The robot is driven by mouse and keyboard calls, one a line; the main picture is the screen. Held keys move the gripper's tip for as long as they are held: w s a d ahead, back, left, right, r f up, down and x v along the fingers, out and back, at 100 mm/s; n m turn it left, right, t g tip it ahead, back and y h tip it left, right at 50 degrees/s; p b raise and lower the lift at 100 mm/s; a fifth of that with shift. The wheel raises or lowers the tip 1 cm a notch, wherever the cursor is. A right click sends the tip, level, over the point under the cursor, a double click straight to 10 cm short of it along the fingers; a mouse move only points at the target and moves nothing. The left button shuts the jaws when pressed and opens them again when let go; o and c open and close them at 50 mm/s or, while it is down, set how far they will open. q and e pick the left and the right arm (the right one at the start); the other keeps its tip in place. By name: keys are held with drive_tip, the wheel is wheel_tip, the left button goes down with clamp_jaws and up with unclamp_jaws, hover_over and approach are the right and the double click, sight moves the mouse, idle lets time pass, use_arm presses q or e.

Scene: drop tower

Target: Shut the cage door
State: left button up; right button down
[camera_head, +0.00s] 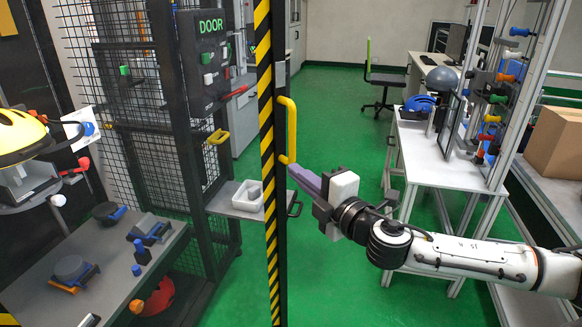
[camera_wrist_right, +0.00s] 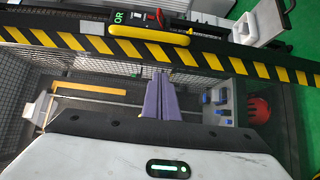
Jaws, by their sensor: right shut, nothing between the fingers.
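The cage door shows edge-on in the head view as a tall post with black and yellow stripes (camera_head: 265,120). It stands ajar, apart from the dark mesh cage frame (camera_head: 188,110) on its left. A yellow handle (camera_head: 291,130) sits on the door edge. My right gripper (camera_head: 292,170) is shut and empty, its purple fingers pointing at the door by the handle's lower end. I cannot tell whether they touch it. In the right wrist view, the striped edge (camera_wrist_right: 215,62) and the handle (camera_wrist_right: 150,52) lie just beyond the fingertips (camera_wrist_right: 160,78). My left gripper is not in view.
A black panel marked DOOR (camera_head: 211,50) with a yellow latch (camera_head: 218,137) is on the cage frame. A grey bench (camera_head: 40,285) with tools stands at left. A white table (camera_head: 440,165) stands at right. Green floor (camera_head: 345,110) is open behind the door.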

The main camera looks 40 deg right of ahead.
drive_tip(key=shift+w, duration=1.4)
